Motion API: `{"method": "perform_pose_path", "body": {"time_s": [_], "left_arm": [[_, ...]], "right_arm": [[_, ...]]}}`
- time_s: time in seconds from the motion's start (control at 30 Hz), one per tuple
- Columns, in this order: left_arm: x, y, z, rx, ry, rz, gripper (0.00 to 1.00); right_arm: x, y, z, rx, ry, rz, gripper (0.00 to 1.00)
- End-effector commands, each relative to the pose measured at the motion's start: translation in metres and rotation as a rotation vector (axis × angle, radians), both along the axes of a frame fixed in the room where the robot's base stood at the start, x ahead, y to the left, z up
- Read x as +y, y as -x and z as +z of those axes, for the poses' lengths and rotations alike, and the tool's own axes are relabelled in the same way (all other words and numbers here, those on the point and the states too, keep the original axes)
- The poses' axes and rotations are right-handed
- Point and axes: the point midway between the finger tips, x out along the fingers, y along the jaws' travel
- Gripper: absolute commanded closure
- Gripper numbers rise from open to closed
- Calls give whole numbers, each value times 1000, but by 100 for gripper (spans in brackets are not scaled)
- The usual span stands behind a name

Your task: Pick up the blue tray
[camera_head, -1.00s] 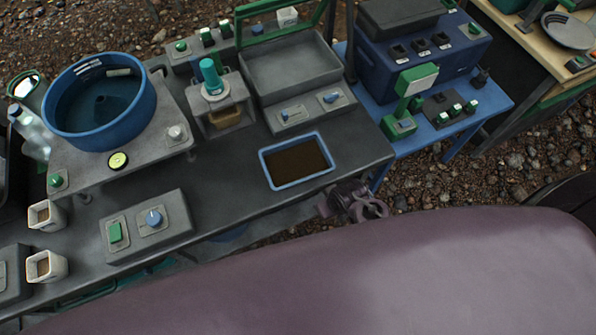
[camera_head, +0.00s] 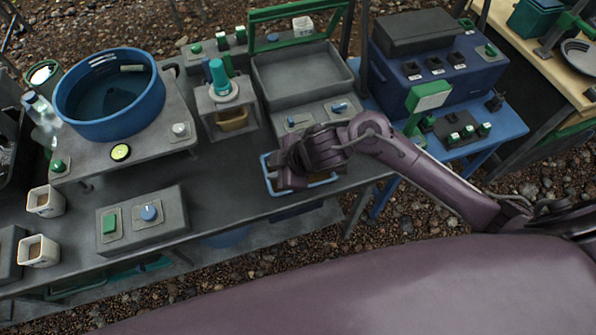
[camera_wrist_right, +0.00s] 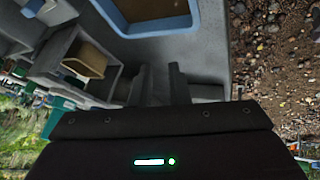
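The blue tray (camera_head: 268,169) lies on the grey table with brown material in it. In the head view my right gripper and wrist hide most of it, leaving parts of its blue rim in sight. In the right wrist view the tray (camera_wrist_right: 160,27) shows at the top, cut off by the frame edge. My right gripper (camera_head: 285,183) is above the tray's left front part in the head view. In the right wrist view its two fingers (camera_wrist_right: 160,85) stand apart with nothing between them, and the tray is beyond their tips. My left gripper is not in view.
A grey control box (camera_head: 142,222) and a round blue tub (camera_head: 110,95) stand to the left on the table (camera_head: 220,190). A grey open-lidded box (camera_head: 303,75) stands behind the tray. A blue side table (camera_head: 505,120) holds a green lamp (camera_head: 428,97).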

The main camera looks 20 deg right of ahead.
Motion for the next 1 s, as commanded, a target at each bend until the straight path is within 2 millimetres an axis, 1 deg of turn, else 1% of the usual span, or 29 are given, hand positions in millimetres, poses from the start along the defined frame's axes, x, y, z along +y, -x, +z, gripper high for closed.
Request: {"method": "perform_pose_path", "body": {"time_s": [0.03,0.1,0.2,0.3,0.33,0.43,0.67,0.83,0.9,1.0], "left_arm": [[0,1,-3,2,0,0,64],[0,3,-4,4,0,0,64],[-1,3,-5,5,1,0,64],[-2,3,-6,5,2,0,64],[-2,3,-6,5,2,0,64],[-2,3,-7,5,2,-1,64],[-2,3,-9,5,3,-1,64],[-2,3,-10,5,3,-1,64],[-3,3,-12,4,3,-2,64],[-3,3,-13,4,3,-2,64]], "right_arm": [[-17,0,-3,17,62,72,84],[-38,8,-8,70,129,144,84],[-68,17,-10,142,207,194,84],[-87,24,-11,191,252,215,84],[-90,25,-12,200,259,217,84],[-92,26,-19,213,267,220,84],[-83,24,-43,212,266,221,84],[-71,23,-67,212,265,221,84],[-70,20,-76,210,265,219,84],[-68,19,-83,207,265,220,84]]}}
